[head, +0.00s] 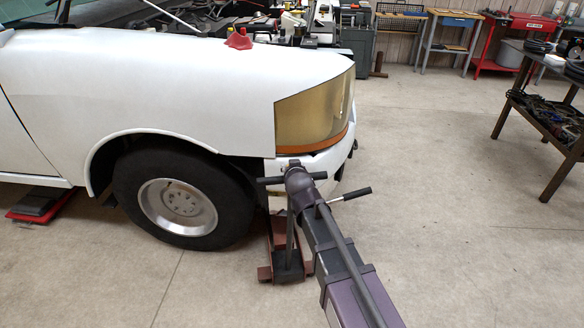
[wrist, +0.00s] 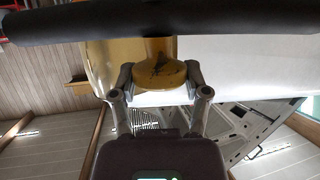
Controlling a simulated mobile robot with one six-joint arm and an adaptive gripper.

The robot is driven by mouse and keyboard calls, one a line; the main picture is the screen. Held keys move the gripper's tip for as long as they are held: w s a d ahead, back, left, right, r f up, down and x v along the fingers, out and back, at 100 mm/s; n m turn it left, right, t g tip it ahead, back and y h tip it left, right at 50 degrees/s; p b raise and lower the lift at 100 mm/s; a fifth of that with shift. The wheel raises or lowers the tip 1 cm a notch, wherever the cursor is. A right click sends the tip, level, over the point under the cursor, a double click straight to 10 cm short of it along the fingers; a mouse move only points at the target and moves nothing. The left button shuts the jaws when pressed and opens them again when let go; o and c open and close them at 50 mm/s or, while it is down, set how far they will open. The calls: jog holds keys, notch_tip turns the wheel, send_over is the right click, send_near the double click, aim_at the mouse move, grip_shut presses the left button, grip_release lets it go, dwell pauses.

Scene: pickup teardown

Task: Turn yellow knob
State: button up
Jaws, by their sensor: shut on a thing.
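In the wrist view a round, worn yellow knob (wrist: 162,78) with dark scuffs sits between the two grey fingers of my gripper (wrist: 158,84). The fingers are shut on it, one on each side. A thick dark bar (wrist: 200,18) crosses the top of that view and hides what is above the knob. In the head view I cannot make out the knob or the fingers.
The white pickup (head: 200,75) stands at the left, with its amber headlight (head: 312,112) and front wheel (head: 180,195) near. A red funnel-like piece (head: 239,40) lies on it. A dark workbench (head: 548,122) stands at the right; the floor between is clear.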

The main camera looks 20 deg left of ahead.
jog(key=o, duration=1.1)
jog(key=shift+o, duration=0.2)
jog(key=shift+n+g+y, duration=1.5)
jog(key=shift+n+y, duration=0.5)
jog(key=shift+n, duration=0.1)
jog(key=p+v, duration=0.6)
jog(key=v, duration=0.8)
jog(key=s+d+f+m+g+h+b, duration=0.1)
jog(key=d+f+m+g+h+b, duration=0.1)
jog(key=d+f, duration=0.4)
jog(key=s+d+f+m+g+h+b, duration=0.1)
jog(key=d+f, duration=0.6)
jog(key=d, duration=0.8)
jog(key=shift+s+f+m+g+h+b, duration=0.2)
jog(key=shift+m+g+h+b, duration=0.35)
jog(key=shift+m+g+h, duration=1)
jog(key=shift+d+n+t+h, duration=0.1)
jog(key=shift+n+t+h, duration=0.15)
jog(key=shift+n, duration=0.3)
